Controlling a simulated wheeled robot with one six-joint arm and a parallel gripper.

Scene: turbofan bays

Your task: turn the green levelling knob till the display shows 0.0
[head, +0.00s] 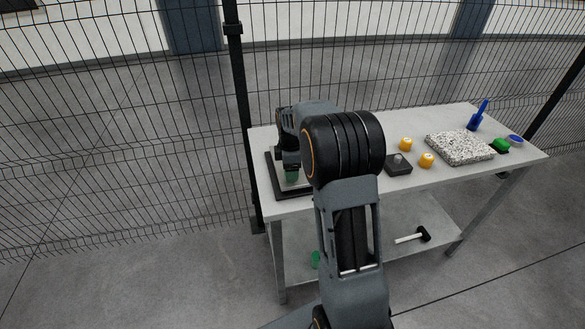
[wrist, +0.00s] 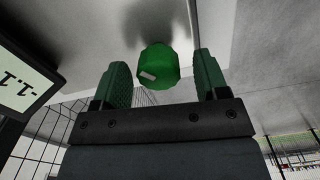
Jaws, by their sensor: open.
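The green levelling knob (wrist: 158,66) hangs in the upper middle of the wrist view, with a pale mark on its side. My gripper (wrist: 160,82) is open, with one green-padded finger on each side of the knob. Gaps show between the knob and both fingers. The display (wrist: 22,85) at the left edge of the wrist view is tilted and reads -1.1. In the head view my arm hides the knob and the display; my gripper (head: 291,174) shows low over the left end of the table.
On the table (head: 400,190) stand a dark box with a knob (head: 398,166), two yellow pieces (head: 405,144), a speckled slab (head: 460,147), a blue tool (head: 477,120) and a green item (head: 500,145). A hammer (head: 415,236) lies on the lower shelf. A mesh fence (head: 140,130) runs behind.

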